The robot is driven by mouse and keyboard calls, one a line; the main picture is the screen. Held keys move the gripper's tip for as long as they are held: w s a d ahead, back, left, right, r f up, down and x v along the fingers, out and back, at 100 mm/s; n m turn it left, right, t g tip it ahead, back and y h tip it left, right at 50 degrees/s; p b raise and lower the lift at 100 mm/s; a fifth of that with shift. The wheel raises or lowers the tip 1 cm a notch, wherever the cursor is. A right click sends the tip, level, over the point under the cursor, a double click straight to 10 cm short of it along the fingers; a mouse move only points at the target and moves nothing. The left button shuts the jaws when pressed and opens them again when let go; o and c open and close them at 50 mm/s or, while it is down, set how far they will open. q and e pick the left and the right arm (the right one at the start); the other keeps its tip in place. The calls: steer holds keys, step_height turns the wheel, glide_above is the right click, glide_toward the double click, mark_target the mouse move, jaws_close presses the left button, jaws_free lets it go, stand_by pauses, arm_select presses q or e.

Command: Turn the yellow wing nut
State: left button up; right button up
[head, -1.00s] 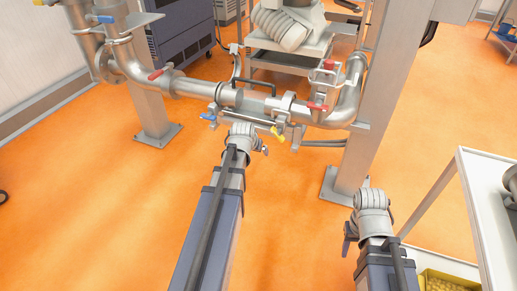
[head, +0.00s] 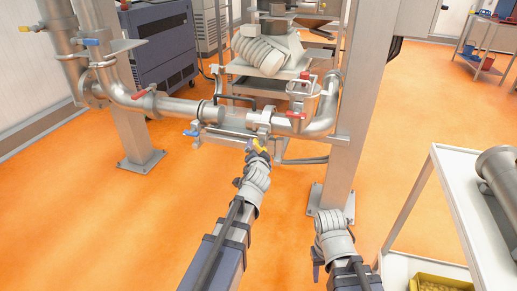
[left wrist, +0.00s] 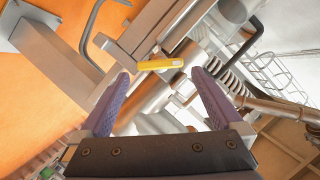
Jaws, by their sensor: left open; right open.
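The yellow wing nut (head: 259,146) is on the clamp of the steel pipe assembly, just beyond the tip of my left gripper (head: 256,153). In the left wrist view, the yellow wing nut (left wrist: 160,64) lies crosswise ahead of the gap between the two purple fingers of my left gripper (left wrist: 158,88). These fingers are apart, with nothing gripped between them. My right gripper (head: 318,268) hangs low at the bottom of the head view, well away from the pipes; its fingers are largely hidden by the wrist.
A grey post (head: 350,120) stands right of the left gripper. A white cart (head: 450,210) and yellow bin (head: 435,283) are at the right. Open orange floor lies left.

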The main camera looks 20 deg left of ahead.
mark_target(259, 147)
arm_select(q)
steer(key=b+x, duration=0.1)
steer(key=x, duration=0.5)
steer(key=shift+w+f, duration=0.1)
steer(key=c, duration=1.1)
steer(key=shift+c, duration=0.2)
